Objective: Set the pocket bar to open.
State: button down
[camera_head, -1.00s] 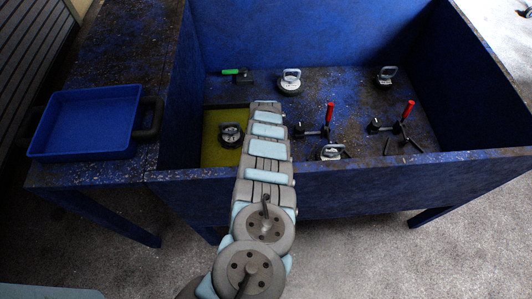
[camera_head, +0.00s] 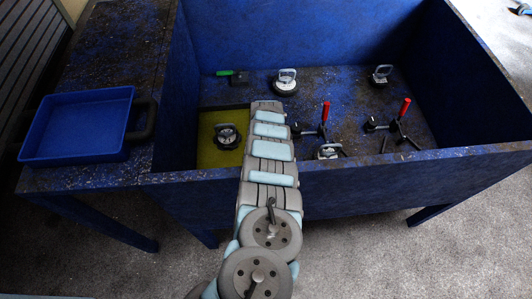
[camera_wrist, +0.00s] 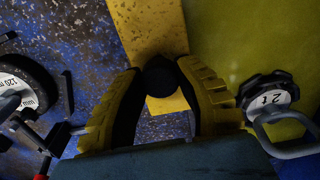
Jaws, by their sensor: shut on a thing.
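My gripper (camera_wrist: 160,80) shows in the wrist view as two yellow ribbed fingers with dark inner pads, closed around a round dark knob (camera_wrist: 160,74). The knob sits over a yellow strip (camera_wrist: 147,28) that runs along the edge of an olive-yellow floor area (camera_wrist: 235,35). I take the knob and strip to belong to the pocket bar, but its ends and setting cannot be told. In the head view my arm hides the gripper and the knob; the yellow area (camera_head: 208,150) shows left of the arm.
A round weight with a handle (camera_head: 227,136) stands on the yellow area; it shows close right of my fingers in the wrist view (camera_wrist: 268,92). Red-handled clamps (camera_head: 325,112) and more weights (camera_head: 285,82) stand on the bin floor. Blue walls enclose it. A blue tray (camera_head: 128,102) is left.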

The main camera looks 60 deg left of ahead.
jog(key=c, duration=0.7)
grip_release()
jog(key=shift+w+d, duration=0.1)
jog(key=shift+r, duration=0.1)
jog(key=shift+r, duration=5.9)
